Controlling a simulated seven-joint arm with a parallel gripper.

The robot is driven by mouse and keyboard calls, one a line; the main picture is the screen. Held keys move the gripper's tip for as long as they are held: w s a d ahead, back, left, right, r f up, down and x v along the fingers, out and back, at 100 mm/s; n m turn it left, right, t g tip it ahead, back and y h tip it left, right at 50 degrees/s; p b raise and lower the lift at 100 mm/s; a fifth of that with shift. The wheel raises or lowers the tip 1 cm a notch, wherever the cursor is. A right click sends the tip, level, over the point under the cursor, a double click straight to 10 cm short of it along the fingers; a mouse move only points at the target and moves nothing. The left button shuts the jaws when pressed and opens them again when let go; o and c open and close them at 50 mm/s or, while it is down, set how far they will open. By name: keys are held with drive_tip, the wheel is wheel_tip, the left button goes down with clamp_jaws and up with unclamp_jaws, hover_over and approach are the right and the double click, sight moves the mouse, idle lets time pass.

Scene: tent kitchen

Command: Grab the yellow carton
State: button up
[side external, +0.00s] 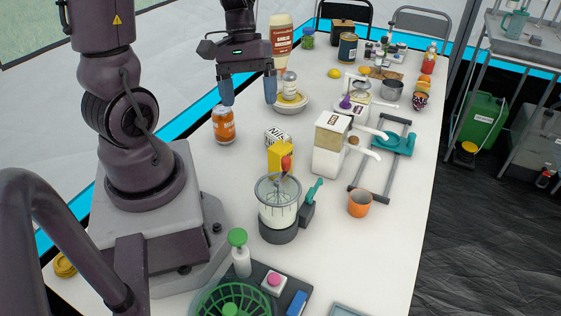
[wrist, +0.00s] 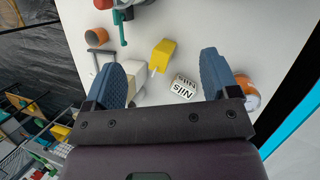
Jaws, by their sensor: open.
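The yellow carton (side external: 281,155) stands on the white table behind the glass blender jar (side external: 278,203), which hides its lower part in the side external view. In the wrist view the yellow carton (wrist: 163,54) shows whole, beyond my fingertips and between their lines. A white can with dark lettering (side external: 276,137) is close beside it; it also shows in the wrist view (wrist: 183,88). My gripper (side external: 249,98) is open and empty, pointing down above the table, behind and to the left of the carton in the side external view. In the wrist view its blue fingers (wrist: 165,68) are wide apart.
An orange jar (side external: 223,125) stands below my left finger in the side external view. A white and beige box-shaped dispenser (side external: 331,143) stands right of the carton. A bowl with a bottle (side external: 289,103) is behind. An orange cup (side external: 360,203) stands front right, with some clear table around it.

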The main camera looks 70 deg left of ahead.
drive_tip(key=w+a+f+n+t+h, duration=0.1)
drive_tip(key=a+f+n+t+h, duration=0.1)
drive_tip(key=f+n, duration=0.2)
drive_tip(key=w+a+f+n+t+h, duration=0.1)
drive_tip(key=a+f+n+t+h, duration=0.1)
drive_tip(key=f+n, duration=0.3)
drive_tip(key=w+a+f+n+t+h, duration=0.1)
drive_tip(key=a+f+n+t+h, duration=0.1)
drive_tip(key=f, duration=0.4)
drive_tip(key=shift+a+f+n+t+h, duration=0.15)
drive_tip(key=shift+n+t+h, duration=0.25)
drive_tip(key=shift+n+t, duration=0.6)
drive_tip(key=x, duration=0.7)
drive_tip(key=shift+w+d+f, duration=0.1)
drive_tip(key=shift+d+f, duration=0.05)
drive_tip(key=shift+d, duration=0.1)
drive_tip(key=c, duration=1)
